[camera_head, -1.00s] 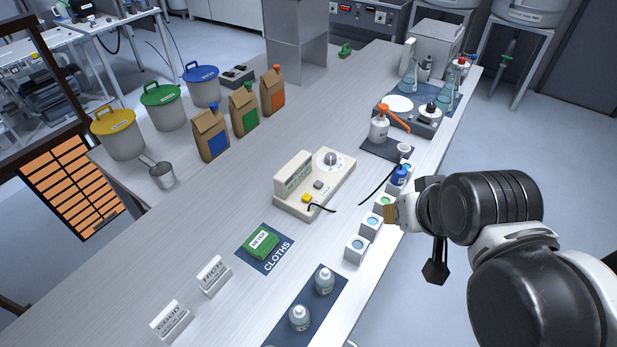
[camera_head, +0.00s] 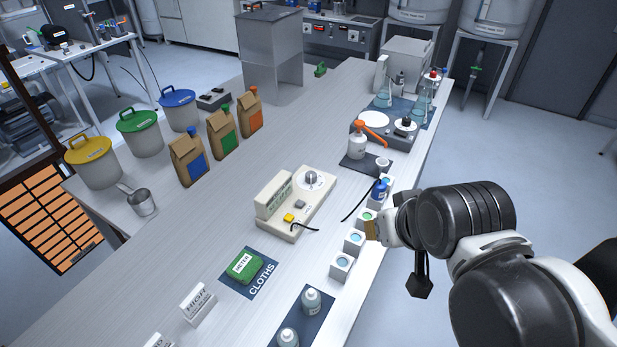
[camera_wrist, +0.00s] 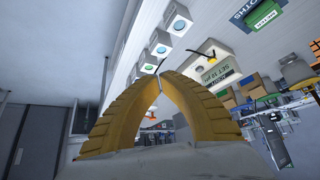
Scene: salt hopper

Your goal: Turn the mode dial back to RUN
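The beige meter (camera_head: 297,203) stands mid-bench, with an upright display panel, a yellow button and a grey button. A round white dial face with a grey knob (camera_head: 311,178) is at its far end; I take this for the mode dial. Its markings and setting are too small to read. My gripper (camera_head: 370,230) is right of the meter, near the bench's right edge, apart from the dial. In the wrist view, its yellow fingers (camera_wrist: 159,84) meet at the tips with nothing seen between them. The meter (camera_wrist: 217,68) shows beyond them; the dial is not clear there.
Several white cup blocks (camera_head: 354,241) line the right edge, near my gripper. A black cable (camera_head: 358,203) lies between meter and blocks. A pump bottle (camera_head: 357,146) stands beyond. The green cloth pack (camera_head: 244,266) and bottles (camera_head: 311,301) are nearer.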

